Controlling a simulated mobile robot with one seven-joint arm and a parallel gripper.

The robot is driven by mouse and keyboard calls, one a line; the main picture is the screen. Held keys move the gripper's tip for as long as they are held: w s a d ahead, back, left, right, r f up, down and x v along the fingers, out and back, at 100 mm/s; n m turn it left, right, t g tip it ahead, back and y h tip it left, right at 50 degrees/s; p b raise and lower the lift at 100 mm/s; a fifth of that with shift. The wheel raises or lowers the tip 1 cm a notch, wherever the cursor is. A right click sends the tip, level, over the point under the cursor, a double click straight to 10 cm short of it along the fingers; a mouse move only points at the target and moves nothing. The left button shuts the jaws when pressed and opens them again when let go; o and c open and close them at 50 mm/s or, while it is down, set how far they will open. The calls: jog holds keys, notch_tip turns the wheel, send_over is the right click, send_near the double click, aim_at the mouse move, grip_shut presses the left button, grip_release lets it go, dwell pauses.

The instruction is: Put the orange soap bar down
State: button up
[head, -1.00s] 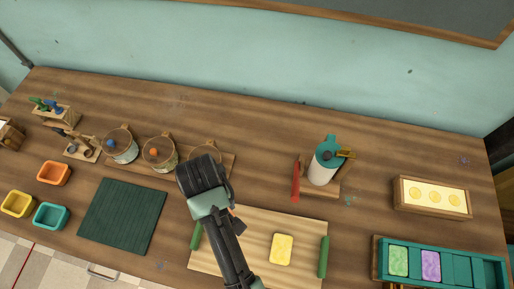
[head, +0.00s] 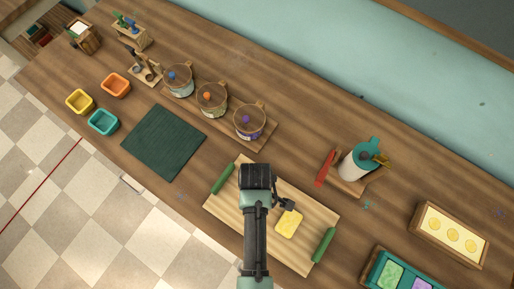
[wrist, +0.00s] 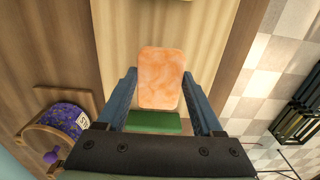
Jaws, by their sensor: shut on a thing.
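The orange soap bar (wrist: 161,78) is between the two blue fingers of my gripper (wrist: 160,90) in the wrist view, and the gripper is shut on it. Pale striped wood of the board lies under and beyond the bar; I cannot tell the height of the bar above it. A green handle (wrist: 153,122) of the board shows just below the bar. In the head view my arm reaches over the left part of the wooden board (head: 305,258); the orange bar is hidden there by my arm.
A yellow soap bar (head: 289,223) lies on the board, right of my arm. A dark green mat (head: 164,142) lies to the left. Several lidded jars (head: 249,121) stand behind. A dispenser (head: 359,162) and a teal tray (head: 372,270) with soaps are at the right.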

jog(key=shift+f, duration=2.2)
jog(key=shift+f, duration=0.1)
jog(key=o, duration=1.4)
jog(key=shift+o, duration=0.2)
